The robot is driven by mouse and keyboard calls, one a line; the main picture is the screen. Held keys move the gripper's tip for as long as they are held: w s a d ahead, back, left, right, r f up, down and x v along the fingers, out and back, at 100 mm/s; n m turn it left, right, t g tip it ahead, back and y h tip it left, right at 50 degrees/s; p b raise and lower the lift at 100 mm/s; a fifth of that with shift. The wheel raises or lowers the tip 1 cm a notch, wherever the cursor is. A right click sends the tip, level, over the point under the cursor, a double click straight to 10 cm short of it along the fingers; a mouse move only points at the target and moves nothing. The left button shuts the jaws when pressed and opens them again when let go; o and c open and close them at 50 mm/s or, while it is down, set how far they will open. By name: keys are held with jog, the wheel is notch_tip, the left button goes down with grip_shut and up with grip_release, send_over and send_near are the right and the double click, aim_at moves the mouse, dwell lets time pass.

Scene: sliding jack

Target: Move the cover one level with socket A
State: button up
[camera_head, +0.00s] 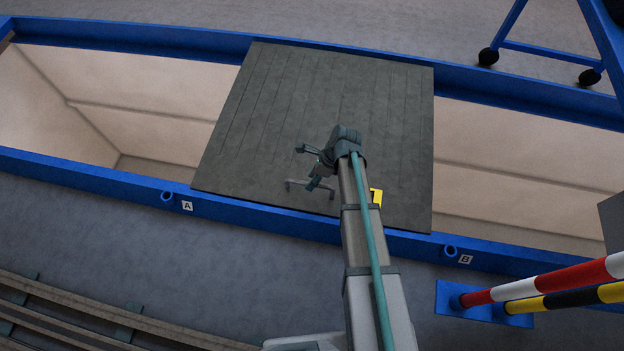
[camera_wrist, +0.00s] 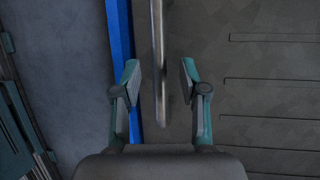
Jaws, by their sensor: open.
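The cover (camera_head: 290,110) is a dark grey ribbed panel lying across the blue-edged pit, with a yellow label (camera_head: 376,196) near its front edge. Its metal bar handle (camera_head: 310,186) is near the front edge; the bar also shows in the wrist view (camera_wrist: 158,45). Socket A (camera_head: 167,196) is a blue ring on the front rail, left of the cover, beside its "A" label (camera_head: 187,206). My gripper (camera_head: 308,167) is open over the handle. In the wrist view the bar lies between the open fingers (camera_wrist: 160,78), with gaps on both sides; I cannot tell the height difference.
Socket B (camera_head: 449,251) is on the front rail (camera_head: 400,241), right of the cover. Striped poles (camera_head: 550,283) stand at the lower right on a blue base. The pit is open on both sides of the cover. Slats lie at lower left; a wheeled blue frame stands upper right.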

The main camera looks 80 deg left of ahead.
jog(key=shift+s+f, duration=0.15)
jog(key=shift+f, duration=0.15)
grip_shut()
dwell(0.3)
